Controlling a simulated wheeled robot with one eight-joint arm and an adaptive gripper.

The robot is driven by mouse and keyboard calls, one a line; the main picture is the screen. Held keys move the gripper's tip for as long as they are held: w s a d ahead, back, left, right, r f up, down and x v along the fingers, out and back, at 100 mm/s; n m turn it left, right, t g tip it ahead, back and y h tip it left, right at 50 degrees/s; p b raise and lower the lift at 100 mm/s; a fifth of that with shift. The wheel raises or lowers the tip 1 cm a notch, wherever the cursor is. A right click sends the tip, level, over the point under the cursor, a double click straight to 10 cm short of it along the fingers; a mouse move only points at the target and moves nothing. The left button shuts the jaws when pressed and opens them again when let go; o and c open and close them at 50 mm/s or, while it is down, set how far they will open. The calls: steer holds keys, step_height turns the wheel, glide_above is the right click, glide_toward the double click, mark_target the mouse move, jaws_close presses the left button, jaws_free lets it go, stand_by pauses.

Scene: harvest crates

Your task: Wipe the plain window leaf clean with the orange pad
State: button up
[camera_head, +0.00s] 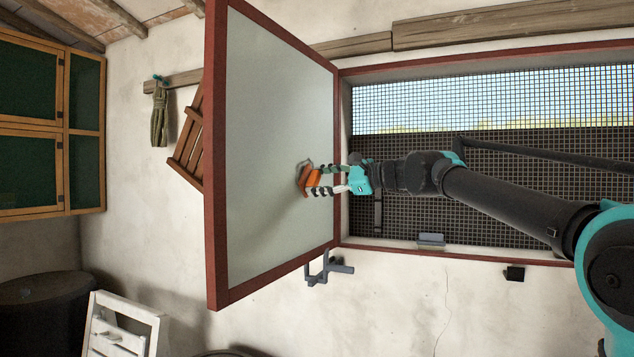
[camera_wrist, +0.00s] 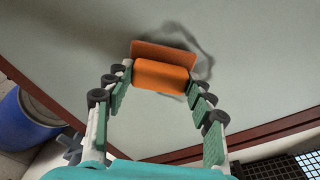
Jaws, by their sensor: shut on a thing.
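The plain window leaf (camera_head: 270,110) is a pale greyish pane in a dark red frame, swung open to the left of the window opening. In the wrist view its pane (camera_wrist: 235,60) fills most of the picture. My gripper (camera_head: 316,181) is shut on the orange pad (camera_head: 304,180), near the pane's right side at mid-height. In the wrist view the fingertips grip the pad (camera_wrist: 162,75) from both sides. The pad lies at or against the pane; exact contact is hard to tell. A dark grey smudge (camera_wrist: 207,45) shows on the pane around the pad's upper right.
The window opening has a dark mesh (camera_head: 480,185) behind my arm. A grey bracket (camera_head: 328,267) sits on the wall below the leaf's hinge side. Green-paned cupboards (camera_head: 62,130) stand left, and a white slatted chair (camera_head: 122,325) stands lower left. A blue barrel (camera_wrist: 25,120) shows in the wrist view.

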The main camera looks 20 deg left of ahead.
steer(key=shift+w, duration=3.65)
steer(key=shift+s+a+r, duration=0.1)
steer(key=shift+s+r, duration=0.15)
steer(key=shift+s, duration=1.55)
steer(key=shift+s+r, duration=0.25)
steer(key=shift+s, duration=1.6)
steer(key=shift+s+a+r, duration=0.1)
steer(key=shift+s+r, duration=0.15)
steer(key=shift+s, duration=1.55)
steer(key=shift+a+r, duration=0.15)
steer(key=shift+r, duration=0.6)
steer(key=shift+w+d, duration=0.2)
steer(key=shift+w, duration=1.65)
steer(key=shift+w+d, duration=0.15)
steer(key=shift+w, duration=1.65)
steer(key=shift+w+d, duration=0.2)
steer(key=shift+w, duration=1.65)
steer(key=shift+d, duration=0.1)
steer(key=shift+s+d, duration=0.15)
steer(key=shift+d, duration=1.3)
steer(key=shift+s+d, duration=0.1)
steer(key=shift+d, duration=1.3)
steer(key=shift+d, duration=0.15)
